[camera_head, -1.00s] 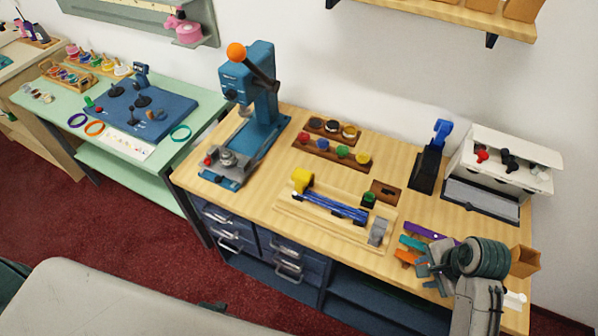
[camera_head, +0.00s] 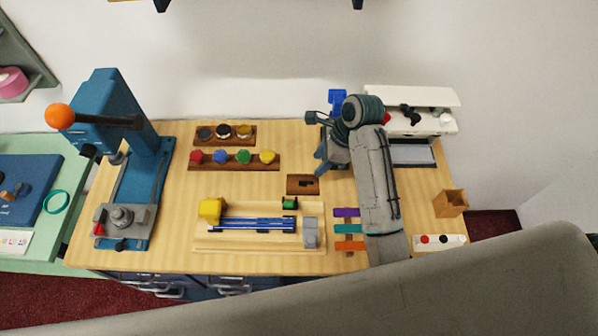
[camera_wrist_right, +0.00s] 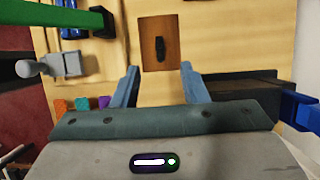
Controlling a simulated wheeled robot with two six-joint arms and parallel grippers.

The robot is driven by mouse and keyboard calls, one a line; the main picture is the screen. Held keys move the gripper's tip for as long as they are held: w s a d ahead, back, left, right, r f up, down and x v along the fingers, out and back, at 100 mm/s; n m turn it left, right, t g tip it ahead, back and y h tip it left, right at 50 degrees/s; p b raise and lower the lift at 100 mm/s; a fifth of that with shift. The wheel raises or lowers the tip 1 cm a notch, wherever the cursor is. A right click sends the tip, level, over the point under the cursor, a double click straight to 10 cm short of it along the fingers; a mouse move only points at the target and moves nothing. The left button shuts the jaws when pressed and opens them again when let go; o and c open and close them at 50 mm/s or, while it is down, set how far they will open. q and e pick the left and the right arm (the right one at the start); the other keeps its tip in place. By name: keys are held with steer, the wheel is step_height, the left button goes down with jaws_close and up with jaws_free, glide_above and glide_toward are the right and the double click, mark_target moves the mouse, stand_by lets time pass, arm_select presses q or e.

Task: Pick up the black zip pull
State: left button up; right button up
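The black zip pull (camera_wrist_right: 160,48) lies on a small brown plate (camera_wrist_right: 148,24) in the right wrist view, seen between and beyond my fingertips. In the head view the brown plate (camera_head: 294,188) sits on the wooden counter, with the small dark pull (camera_head: 309,183) on it. My right gripper (camera_head: 319,162) is above the counter close to the plate, at its upper right in the picture. In the right wrist view its two blue fingers (camera_wrist_right: 159,68) are apart with nothing between them. My left gripper is in neither current view.
A wooden jig (camera_head: 265,247) holds blue zip tape, a yellow block (camera_head: 210,210) and a grey block (camera_head: 310,234). Coloured swatches (camera_head: 347,229) lie beside it. Racks of coloured knobs (camera_head: 234,166) stand behind. A blue press (camera_head: 150,180) stands at left. Bare counter lies left of the plate.

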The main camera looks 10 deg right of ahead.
mark_target(301, 184)
steer(key=p+x, duration=0.3)
steer(key=x, duration=0.5)
steer(key=shift+s+a+f, duration=0.1)
steer(key=shift+f, duration=0.25)
steer(key=shift+a+f, duration=0.1)
steer(key=shift+f, duration=0.35)
jaws_close()
